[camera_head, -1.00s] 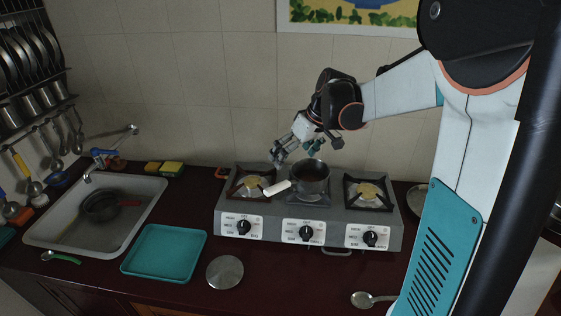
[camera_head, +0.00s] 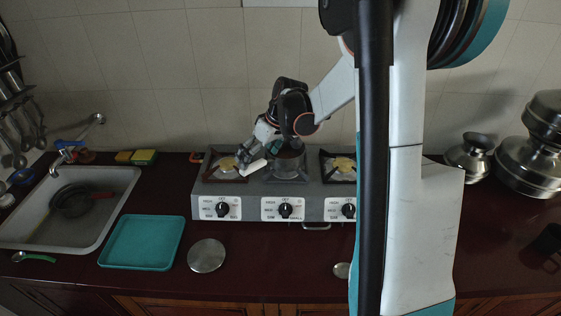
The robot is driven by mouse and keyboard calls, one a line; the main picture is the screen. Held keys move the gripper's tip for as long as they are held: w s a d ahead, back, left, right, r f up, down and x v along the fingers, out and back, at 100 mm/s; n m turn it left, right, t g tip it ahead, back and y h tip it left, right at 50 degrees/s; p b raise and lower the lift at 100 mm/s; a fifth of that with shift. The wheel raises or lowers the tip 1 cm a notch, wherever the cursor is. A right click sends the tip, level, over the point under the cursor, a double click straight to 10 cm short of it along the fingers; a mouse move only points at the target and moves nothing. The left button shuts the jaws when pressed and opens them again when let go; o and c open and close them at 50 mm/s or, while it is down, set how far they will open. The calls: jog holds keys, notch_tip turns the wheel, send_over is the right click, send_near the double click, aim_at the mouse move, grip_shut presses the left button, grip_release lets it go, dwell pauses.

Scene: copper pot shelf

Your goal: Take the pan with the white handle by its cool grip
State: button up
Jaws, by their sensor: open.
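The pan (camera_head: 288,170) with the white handle (camera_head: 252,170) sits on the middle burner of the grey stove. Its handle points left and toward the front. My gripper (camera_head: 258,154) is open, reaching down from above at the handle side of the pan. Its fingers are close above the handle and partly cover the pan's rim. I cannot tell whether a finger touches the handle.
The stove (camera_head: 240,190) has free left and right burners. A teal tray (camera_head: 143,242), a round lid (camera_head: 206,256) and a sink (camera_head: 112,217) with another pan (camera_head: 70,201) lie left. Metal pots (camera_head: 527,167) stand right. My arm hides part of the counter.

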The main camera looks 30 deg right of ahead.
jog(key=x, duration=0.3)
jog(key=shift+f, duration=0.25)
jog(key=shift+s+r, duration=0.1)
jog(key=shift+s, duration=0.05)
jog(key=c, duration=1.9)
jog(key=shift+r, duration=0.3)
notch_tip(320, 180, up, 19)
jog(key=p, duration=0.3)
notch_tip(320, 180, up, 5)
jog(key=p, duration=0.3)
send_over(253, 164)
jog(key=shift+s+d+r, duration=0.1)
jog(key=shift+d+r, duration=0.05)
jog(key=shift+r, duration=0.05)
